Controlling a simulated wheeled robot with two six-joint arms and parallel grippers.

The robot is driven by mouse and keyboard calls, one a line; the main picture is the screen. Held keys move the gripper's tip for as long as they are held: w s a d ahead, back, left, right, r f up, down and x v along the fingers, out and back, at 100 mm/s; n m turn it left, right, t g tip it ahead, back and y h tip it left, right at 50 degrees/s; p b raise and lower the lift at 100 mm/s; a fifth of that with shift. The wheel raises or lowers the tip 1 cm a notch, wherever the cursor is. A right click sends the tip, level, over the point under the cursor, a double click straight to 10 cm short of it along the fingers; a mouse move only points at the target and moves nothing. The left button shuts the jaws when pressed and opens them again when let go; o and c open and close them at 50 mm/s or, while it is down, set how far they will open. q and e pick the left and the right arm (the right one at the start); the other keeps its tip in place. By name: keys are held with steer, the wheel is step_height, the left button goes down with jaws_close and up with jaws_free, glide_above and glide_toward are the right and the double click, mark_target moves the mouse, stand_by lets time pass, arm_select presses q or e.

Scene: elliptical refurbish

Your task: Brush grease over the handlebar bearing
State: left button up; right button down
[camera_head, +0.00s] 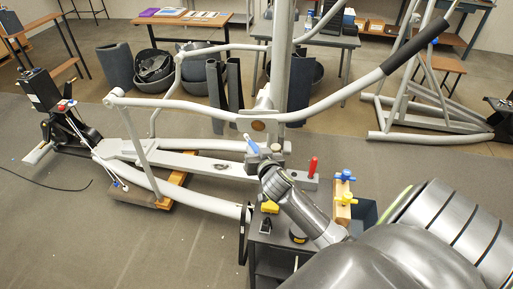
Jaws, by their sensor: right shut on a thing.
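My right gripper (267,160) reaches in from the lower right and is shut on a small tool with a blue part (251,143), which looks like the grease brush. The blue part sticks out to the upper left of the gripper, just below the handlebar joint. The handlebar (190,108) is a grey bent tube of the elliptical machine, crossing in front of the upright post (281,60). A round brownish spot (258,126) at the joint appears to be the bearing. The brush tip is too small to tell whether it touches anything. My left gripper is out of view.
A red-handled tool (313,166) stands on the machine's grey frame. A dark cart (272,250) below my arm carries a yellow item (269,207). Blue and yellow clamps (344,187) stand right of my forearm. Open floor (90,230) lies left.

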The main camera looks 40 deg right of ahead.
steer(key=shift+s+a, duration=1)
steer(key=shift+a, duration=0.15)
steer(key=shift+w+d, duration=0.1)
steer(key=w+d+f+b, duration=0.1)
steer(key=w+d+b, duration=0.1)
steer(key=w+d, duration=0.2)
steer(key=shift+w+d+f, duration=0.2)
steer(key=shift+w+d, duration=0.1)
steer(key=shift+d, duration=0.5)
steer(key=shift+w+d+b, duration=0.35)
steer(key=shift+w+d, duration=0.2)
steer(key=shift+d, duration=0.1)
stand_by(0.6)
steer(key=shift+s, duration=0.1)
